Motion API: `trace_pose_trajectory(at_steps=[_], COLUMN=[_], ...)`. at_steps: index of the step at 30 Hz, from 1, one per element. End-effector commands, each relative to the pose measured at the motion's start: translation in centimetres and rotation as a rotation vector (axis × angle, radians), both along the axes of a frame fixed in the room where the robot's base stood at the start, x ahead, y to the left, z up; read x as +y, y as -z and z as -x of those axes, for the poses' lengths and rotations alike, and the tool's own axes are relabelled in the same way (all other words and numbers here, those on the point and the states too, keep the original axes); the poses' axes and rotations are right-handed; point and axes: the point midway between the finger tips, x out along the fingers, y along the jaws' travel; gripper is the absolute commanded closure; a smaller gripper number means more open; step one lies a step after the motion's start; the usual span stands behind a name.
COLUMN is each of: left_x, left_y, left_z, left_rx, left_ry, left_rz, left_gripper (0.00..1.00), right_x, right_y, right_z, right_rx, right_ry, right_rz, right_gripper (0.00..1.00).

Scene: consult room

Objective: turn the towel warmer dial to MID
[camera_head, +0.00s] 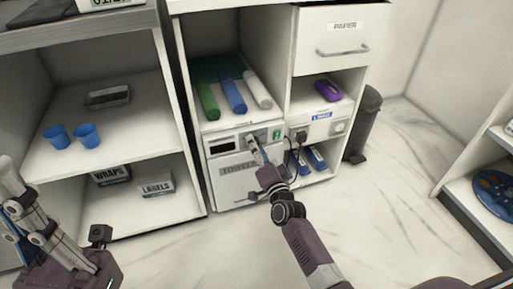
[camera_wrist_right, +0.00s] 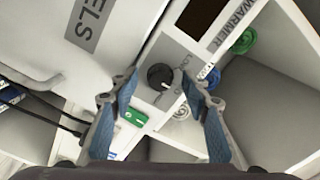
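The towel warmer (camera_head: 233,182) is a white box with a dark display in the lower bay of the white cabinet. Its dial is a round black knob (camera_wrist_right: 160,76) on a grey panel, seen in the right wrist view; I cannot read its setting. In the right wrist view my right gripper (camera_wrist_right: 157,84) is open, with blue-padded fingers on either side of the knob; contact is unclear. My left gripper (camera_head: 35,225) is at the lower left, away from the warmer.
A green switch (camera_head: 277,134) sits beside the dial. A black plug and cable (camera_head: 300,137) hang to the right. Rolled towels (camera_head: 232,95) lie above. Blue cups (camera_head: 72,135) stand on the left shelf. A dark bin (camera_head: 363,125) stands right; open floor (camera_head: 390,200) lies in front.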

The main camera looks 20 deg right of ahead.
Motion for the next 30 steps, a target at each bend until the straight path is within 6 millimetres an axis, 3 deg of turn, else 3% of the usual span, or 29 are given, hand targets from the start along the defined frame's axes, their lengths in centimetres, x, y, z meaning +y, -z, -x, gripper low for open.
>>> trace_pose_trajectory(at_steps=[11,24,30], left_x=[0.1,0.0,0.0], left_y=[-0.1,-0.1,-0.1], left_z=[0.1,0.0,0.0], left_rx=[-0.005,-0.002,-0.002], left_ry=[-0.002,-0.001,-0.001], left_rz=[0.002,0.000,0.000], left_gripper=[1.00,1.00,1.00], right_x=[0.0,-0.3,-0.4], right_y=[0.2,0.2,0.1], right_z=[1.1,9.0,11.3], right_rx=[0.003,0.003,0.001], right_ry=[-0.001,-0.001,0.000], right_rz=[0.000,0.001,0.001], right_gripper=[0.57,0.57,0.57])
